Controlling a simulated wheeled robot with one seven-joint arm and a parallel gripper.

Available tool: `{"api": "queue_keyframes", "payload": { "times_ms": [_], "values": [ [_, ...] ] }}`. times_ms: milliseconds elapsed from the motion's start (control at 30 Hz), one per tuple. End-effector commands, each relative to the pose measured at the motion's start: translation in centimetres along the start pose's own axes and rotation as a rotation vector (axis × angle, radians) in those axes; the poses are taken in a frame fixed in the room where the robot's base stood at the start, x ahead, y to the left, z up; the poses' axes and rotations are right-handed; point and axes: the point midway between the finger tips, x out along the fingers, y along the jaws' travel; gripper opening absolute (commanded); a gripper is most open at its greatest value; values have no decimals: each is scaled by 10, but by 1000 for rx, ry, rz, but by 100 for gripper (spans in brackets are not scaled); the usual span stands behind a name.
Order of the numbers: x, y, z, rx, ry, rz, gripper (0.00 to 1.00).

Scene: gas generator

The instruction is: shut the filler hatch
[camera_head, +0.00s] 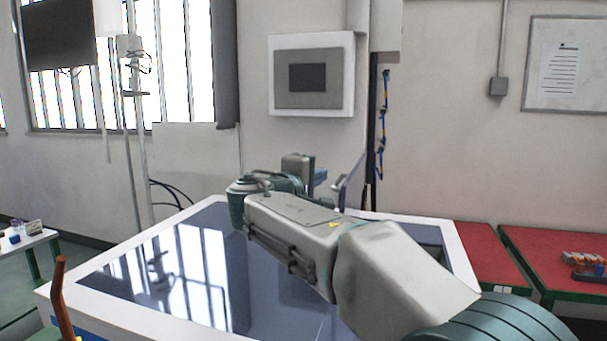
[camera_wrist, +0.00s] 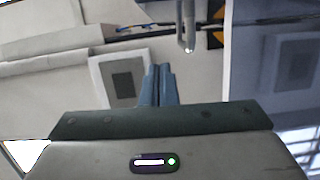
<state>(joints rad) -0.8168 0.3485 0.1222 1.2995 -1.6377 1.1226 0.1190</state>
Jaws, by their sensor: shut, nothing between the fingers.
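A thin grey flap, which looks like the filler hatch (camera_head: 350,183), stands raised and tilted above the far side of a white-framed unit with a glossy dark blue top (camera_head: 190,285). My gripper (camera_head: 320,177) is just left of this flap in the head view, its blue-grey fingers pointing toward it. I cannot tell whether they touch. In the wrist view my gripper (camera_wrist: 158,72) has its two fingers together with nothing between them. A narrow grey bar (camera_wrist: 187,25), perhaps the flap's edge, is beyond the fingertips. My arm hides the hinge and much of the top.
A grey wall box (camera_head: 311,76) hangs behind the unit. Red-topped tables (camera_head: 545,255) stand at the right. A small white table (camera_head: 30,240) is at the left. An orange-brown rod (camera_head: 62,300) rises at the unit's near left corner.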

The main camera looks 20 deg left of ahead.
Motion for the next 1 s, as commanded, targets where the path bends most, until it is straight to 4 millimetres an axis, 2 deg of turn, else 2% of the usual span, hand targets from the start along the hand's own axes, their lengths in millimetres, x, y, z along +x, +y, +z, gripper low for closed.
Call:
{"api": "queue_keyframes", "payload": {
  "times_ms": [100, 300, 1000],
  "values": [
    [1, 2, 18, 0, -2, 0, 0],
    [6, 1, 35, 1, -2, 0, 0],
    [4, -3, 42, 38, 10, -9, 0]
  ]
}}
